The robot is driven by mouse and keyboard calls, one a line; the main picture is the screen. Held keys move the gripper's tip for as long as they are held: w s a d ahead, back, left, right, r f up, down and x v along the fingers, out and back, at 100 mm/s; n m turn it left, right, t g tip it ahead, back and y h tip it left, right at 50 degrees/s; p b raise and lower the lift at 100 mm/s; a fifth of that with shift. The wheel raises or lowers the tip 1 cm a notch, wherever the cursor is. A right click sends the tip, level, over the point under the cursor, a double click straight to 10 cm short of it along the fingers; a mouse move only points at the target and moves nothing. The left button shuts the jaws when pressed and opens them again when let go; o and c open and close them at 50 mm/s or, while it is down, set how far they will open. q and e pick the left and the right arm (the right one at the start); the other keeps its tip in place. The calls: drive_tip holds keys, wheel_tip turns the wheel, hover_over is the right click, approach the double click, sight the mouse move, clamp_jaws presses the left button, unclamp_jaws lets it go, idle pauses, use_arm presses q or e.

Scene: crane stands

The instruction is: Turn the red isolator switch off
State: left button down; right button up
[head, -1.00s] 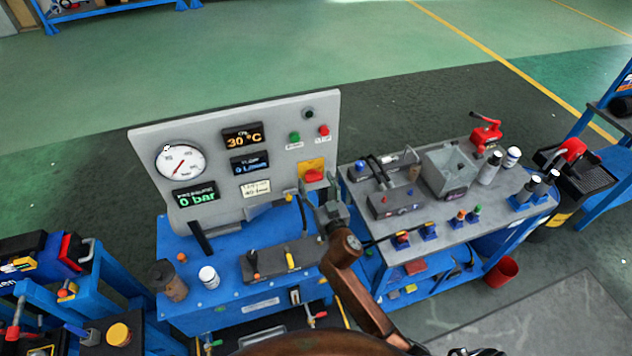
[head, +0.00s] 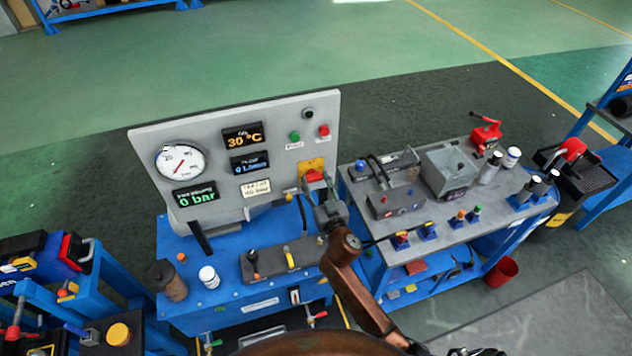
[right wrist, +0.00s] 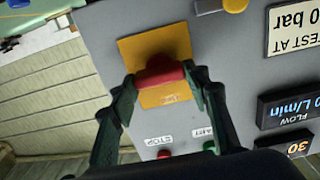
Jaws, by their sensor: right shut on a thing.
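The red isolator switch (head: 314,176) sits on a yellow plate (head: 311,164) at the lower right of the grey upright panel. In the right wrist view the red handle (right wrist: 160,72) lies roughly level across the picture, in front of the yellow plate (right wrist: 152,47). My right gripper (head: 321,187) is at the switch, and in the right wrist view its two dark green fingers (right wrist: 162,82) are shut on the handle's two ends. The fingers hide part of the switch in the head view. My left gripper is in no view.
The panel carries a round gauge (head: 181,162), several displays, a green button (head: 294,136) and a red button (head: 324,130). The blue bench (head: 232,305) below holds levers and a white-capped bottle (head: 209,277). A grey-topped bench (head: 460,230) with tools stands at the right.

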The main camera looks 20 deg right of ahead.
drive_tip(key=shift+n, duration=0.3)
drive_tip(key=n, duration=0.3)
drive_tip(key=shift+a+p, duration=0.1)
drive_tip(key=shift+p, duration=0.3)
drive_tip(key=n, duration=0.5)
drive_tip(key=shift+a+p, duration=0.1)
drive_tip(key=shift+p, duration=0.25)
drive_tip(key=n, duration=0.4)
drive_tip(key=shift+a+n+p, duration=0.1)
drive_tip(key=shift+n+p, duration=0.2)
drive_tip(key=n, duration=0.4)
drive_tip(key=shift+f+n+p, duration=0.15)
drive_tip(key=shift+n+p, duration=0.15)
drive_tip(key=o, duration=1.2)
drive_tip(key=shift+c, duration=0.2)
